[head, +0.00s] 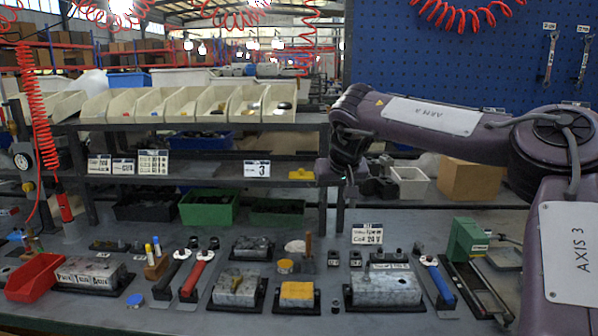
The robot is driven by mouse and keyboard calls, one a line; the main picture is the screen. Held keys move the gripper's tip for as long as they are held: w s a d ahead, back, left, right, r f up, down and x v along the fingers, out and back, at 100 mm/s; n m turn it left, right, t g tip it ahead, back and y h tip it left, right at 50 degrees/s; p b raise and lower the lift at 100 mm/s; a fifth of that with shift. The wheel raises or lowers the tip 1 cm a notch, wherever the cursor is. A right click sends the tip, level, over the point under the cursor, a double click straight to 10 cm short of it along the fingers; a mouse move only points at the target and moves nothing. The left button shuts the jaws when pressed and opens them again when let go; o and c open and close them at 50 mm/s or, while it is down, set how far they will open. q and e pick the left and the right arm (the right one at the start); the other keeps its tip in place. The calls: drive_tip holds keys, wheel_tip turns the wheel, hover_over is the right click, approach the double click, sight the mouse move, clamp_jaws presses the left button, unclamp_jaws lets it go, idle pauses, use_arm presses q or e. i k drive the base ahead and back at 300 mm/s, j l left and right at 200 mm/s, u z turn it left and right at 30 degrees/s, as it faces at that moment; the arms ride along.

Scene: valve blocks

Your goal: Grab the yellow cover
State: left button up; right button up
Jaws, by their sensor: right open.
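A yellow block-shaped piece (297,292) sits on a black base on the front part of the bench, near the middle. A flat yellow piece (302,174) lies on the middle shelf, just left of my right gripper. The frame does not settle which of these is the yellow cover. My right gripper (350,188) hangs at the end of the purple arm, above the back of the bench and apart from the block-shaped piece. It is open, and no held thing shows in it. My left gripper is not in view.
Grey metal valve blocks (239,288) and (386,287) stand on either side of the yellow block. A red bin (35,277) is at the left, a green press (467,240) at the right. Shelves with cream bins (170,104) rise behind. A label card (367,234) stands below the gripper.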

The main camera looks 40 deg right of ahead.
sight(301, 174)
drive_tip(key=i+l, duration=1)
drive_tip(key=i, duration=0.25)
